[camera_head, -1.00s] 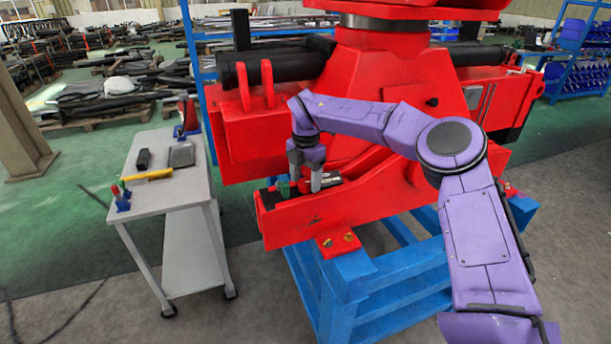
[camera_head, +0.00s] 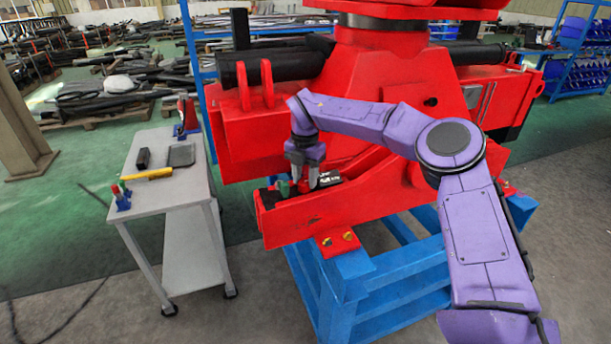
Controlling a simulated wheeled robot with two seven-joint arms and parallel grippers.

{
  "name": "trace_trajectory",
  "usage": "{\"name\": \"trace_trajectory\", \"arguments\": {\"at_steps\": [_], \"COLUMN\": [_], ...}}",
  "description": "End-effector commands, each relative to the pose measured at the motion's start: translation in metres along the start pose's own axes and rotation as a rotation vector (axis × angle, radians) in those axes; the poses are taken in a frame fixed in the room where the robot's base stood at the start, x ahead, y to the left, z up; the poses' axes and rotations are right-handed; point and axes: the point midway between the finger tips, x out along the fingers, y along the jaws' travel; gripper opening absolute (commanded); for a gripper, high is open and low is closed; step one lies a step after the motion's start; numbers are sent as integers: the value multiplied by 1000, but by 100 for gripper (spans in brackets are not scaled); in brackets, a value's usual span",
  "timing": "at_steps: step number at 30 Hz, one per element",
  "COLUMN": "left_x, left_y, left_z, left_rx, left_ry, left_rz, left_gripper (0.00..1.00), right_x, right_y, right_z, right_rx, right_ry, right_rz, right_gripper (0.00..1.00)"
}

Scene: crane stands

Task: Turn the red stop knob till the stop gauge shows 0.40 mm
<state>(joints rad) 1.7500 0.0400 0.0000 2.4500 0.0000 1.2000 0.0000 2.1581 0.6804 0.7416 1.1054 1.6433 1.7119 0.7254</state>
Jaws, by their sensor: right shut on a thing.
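My right gripper (camera_head: 305,184) points down at the recess on top of the red crane beam (camera_head: 345,208). Its two grey fingers show side by side, shut on a small red piece, seemingly the red stop knob (camera_head: 305,185), which the fingers mostly hide. A small green part (camera_head: 283,187) sits just left of the fingers. A dark part with pale marks (camera_head: 329,179) sits just to their right. I cannot make out a gauge face or any reading. My left gripper is not in view.
The red beam rests on a blue stand (camera_head: 395,290). A grey trolley (camera_head: 160,195) at left carries a yellow tool (camera_head: 147,174), a dark block (camera_head: 143,158) and a dark tray (camera_head: 181,155). Bare floor lies between trolley and stand.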

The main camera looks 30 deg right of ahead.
Motion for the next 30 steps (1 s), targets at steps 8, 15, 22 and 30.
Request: {"name": "trace_trajectory", "arguments": {"at_steps": [8,15,22,30], "left_x": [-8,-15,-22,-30], "left_y": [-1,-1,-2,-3], "left_z": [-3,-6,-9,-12], "left_rx": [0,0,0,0], "left_ry": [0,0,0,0], "left_rz": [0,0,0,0], "left_gripper": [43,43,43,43], "right_x": [-1,-2,-2,-2], "right_y": [1,1,2,2], "right_z": [0,0,-1,-1], "right_rx": [-260,-488,-704,-927], "right_ry": [0,0,0,0], "right_rz": [0,0,-1,0], "right_gripper": [9,9,9,9]}}
